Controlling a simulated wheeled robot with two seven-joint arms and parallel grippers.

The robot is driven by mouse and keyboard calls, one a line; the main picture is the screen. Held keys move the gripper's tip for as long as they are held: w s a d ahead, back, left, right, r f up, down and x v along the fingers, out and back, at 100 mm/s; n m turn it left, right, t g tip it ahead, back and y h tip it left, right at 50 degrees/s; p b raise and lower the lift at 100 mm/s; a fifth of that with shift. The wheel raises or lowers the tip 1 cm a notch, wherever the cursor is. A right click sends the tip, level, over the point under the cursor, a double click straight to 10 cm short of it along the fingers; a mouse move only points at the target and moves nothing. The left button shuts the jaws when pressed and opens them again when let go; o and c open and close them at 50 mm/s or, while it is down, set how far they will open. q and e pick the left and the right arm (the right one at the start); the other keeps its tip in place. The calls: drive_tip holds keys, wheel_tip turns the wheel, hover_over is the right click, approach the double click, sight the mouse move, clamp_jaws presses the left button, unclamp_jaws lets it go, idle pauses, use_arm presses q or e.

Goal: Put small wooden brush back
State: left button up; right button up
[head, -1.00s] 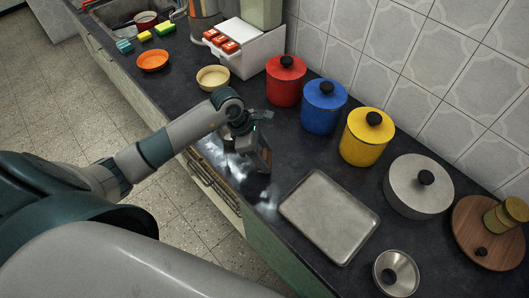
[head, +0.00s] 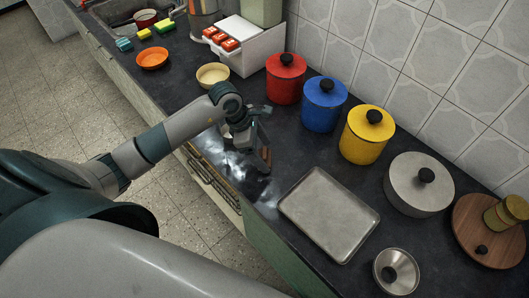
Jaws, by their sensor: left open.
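My left gripper (head: 252,150) is open, low over the dark counter, to the left of the grey tray. A small brown patch (head: 265,156) shows at its fingertips. It may be the wooden brush, but it is too small and too covered to tell. The gripper hides part of the counter there. White powder (head: 226,160) is smeared on the counter around and below the gripper. My right gripper is not in view.
A grey tray (head: 328,215) lies right of the gripper. Red (head: 286,82), blue (head: 323,108) and yellow (head: 367,136) canisters stand along the wall. A cream bowl (head: 213,75) stands behind the gripper.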

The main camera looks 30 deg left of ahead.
use_arm(q)
drive_tip(key=b+v, duration=0.3)
drive_tip(key=v, duration=0.8)
drive_tip(key=shift+d, duration=0.15)
